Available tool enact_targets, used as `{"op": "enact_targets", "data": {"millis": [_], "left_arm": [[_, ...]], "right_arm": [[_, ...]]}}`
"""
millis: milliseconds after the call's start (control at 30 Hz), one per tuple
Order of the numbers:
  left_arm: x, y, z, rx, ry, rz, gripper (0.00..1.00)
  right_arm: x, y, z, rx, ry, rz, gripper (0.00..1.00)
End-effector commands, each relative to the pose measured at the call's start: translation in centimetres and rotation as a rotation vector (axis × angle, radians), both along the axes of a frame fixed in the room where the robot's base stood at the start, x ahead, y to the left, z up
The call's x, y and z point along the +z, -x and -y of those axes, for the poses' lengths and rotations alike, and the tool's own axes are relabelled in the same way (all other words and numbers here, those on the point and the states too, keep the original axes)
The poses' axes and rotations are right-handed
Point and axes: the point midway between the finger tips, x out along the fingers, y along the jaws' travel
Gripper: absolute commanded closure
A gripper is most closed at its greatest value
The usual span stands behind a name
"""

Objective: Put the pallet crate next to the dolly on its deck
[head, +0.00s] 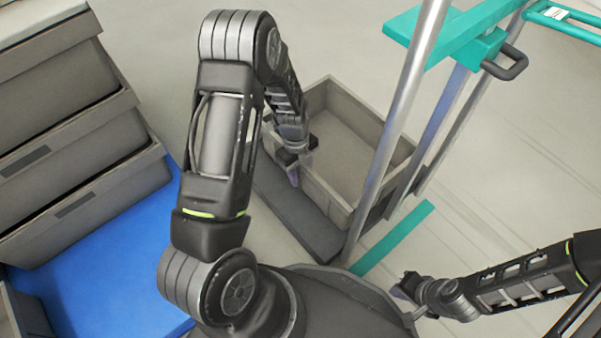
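A grey-beige open crate (377,123), empty as far as I see, is in the middle of the head view. It is over a dark grey flat deck (297,218), which shows along its near left side; I cannot tell whether the crate rests fully on it. My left gripper (299,168) is at the crate's near left wall, fingers pointing down at the rim. Whether they are closed on the wall is unclear. My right gripper (409,302) is low at the right, apart from the crate, with its fingertips spread and nothing between them.
Grey crates (75,150) are stacked on a blue pallet (110,270) at the left. Metal poles (398,125) with teal parts (470,35) rise in front of the crate's right side. A teal strip (393,238) lies low beside them. Floor at the right is clear.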

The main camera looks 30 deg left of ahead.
Motion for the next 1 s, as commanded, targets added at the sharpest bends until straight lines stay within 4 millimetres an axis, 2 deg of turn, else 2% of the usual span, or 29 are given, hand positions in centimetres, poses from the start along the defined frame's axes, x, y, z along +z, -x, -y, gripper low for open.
{"op": "enact_targets", "data": {"millis": [267,467,800,1000], "left_arm": [[0.8,-0.1,-0.1,0.0,0.0,0.001,0.64],[3.8,-0.3,-0.4,0.001,0.001,0.005,0.64],[10.5,-0.5,-1.2,0.001,0.0,0.003,0.64],[12.1,-0.5,-1.3,0.0,0.001,0.0,0.64]], "right_arm": [[0.5,0.1,0.0,0.001,0.0,-0.002,1.0],[1.7,0.2,0.0,0.003,-0.001,-0.006,1.0],[3.8,0.7,-0.2,0.013,-0.007,-0.017,1.0],[4.2,0.8,-0.4,0.016,-0.009,-0.018,1.0]]}}
